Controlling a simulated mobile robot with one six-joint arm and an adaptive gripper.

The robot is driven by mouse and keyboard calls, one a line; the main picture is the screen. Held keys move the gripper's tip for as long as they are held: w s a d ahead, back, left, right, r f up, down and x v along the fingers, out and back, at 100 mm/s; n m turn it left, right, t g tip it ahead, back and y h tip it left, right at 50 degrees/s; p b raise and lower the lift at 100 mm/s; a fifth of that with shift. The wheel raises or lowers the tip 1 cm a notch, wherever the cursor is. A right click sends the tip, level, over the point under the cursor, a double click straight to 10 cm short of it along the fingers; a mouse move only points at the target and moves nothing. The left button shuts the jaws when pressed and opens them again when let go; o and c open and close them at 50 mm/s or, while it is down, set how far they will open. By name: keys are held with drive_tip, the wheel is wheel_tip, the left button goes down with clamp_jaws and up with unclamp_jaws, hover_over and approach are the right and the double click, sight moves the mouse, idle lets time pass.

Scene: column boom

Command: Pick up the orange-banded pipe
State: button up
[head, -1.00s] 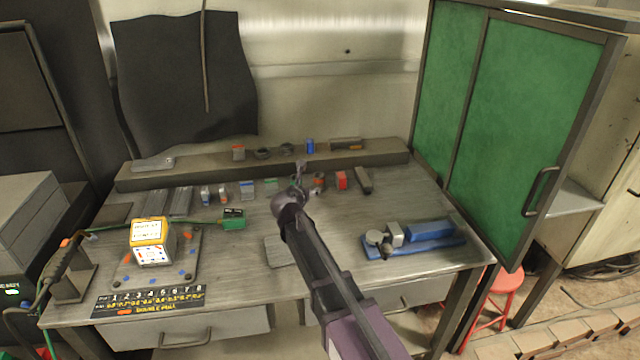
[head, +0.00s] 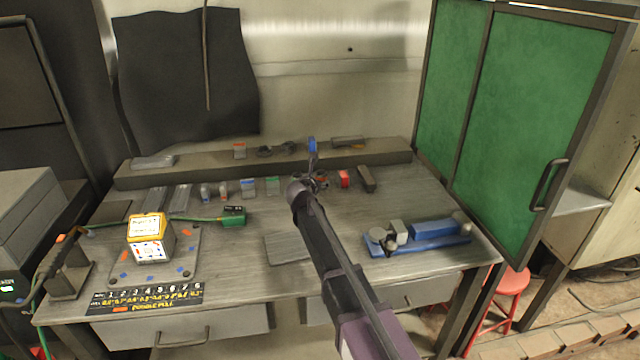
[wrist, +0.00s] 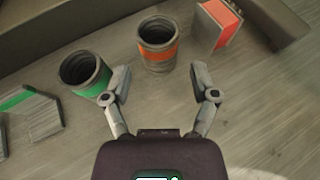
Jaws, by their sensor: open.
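The orange-banded pipe (wrist: 158,48) is a short, dark, hollow cylinder with an orange band, standing upright on the bench in the wrist view. My gripper (wrist: 162,84) is open, with its two fingers spread and nothing between them. The pipe stands just beyond the fingertips, roughly centred on the gap. In the head view my gripper (head: 314,180) is over the back middle of the bench, and it mostly hides the pipe there.
A green-banded pipe (wrist: 85,74) stands close to the left finger. A block with a red-orange face (wrist: 218,24) is close on the right, with a dark bar (wrist: 274,20) beyond. In the head view a raised ledge (head: 200,172) runs behind.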

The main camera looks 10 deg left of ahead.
idle(0.3)
drive_tip(key=shift+b+x, duration=0.95)
drive_tip(key=shift+x, duration=1.65)
drive_tip(key=shift+a, duration=0.1)
drive_tip(key=shift+c, duration=0.2)
drive_tip(key=c, duration=1)
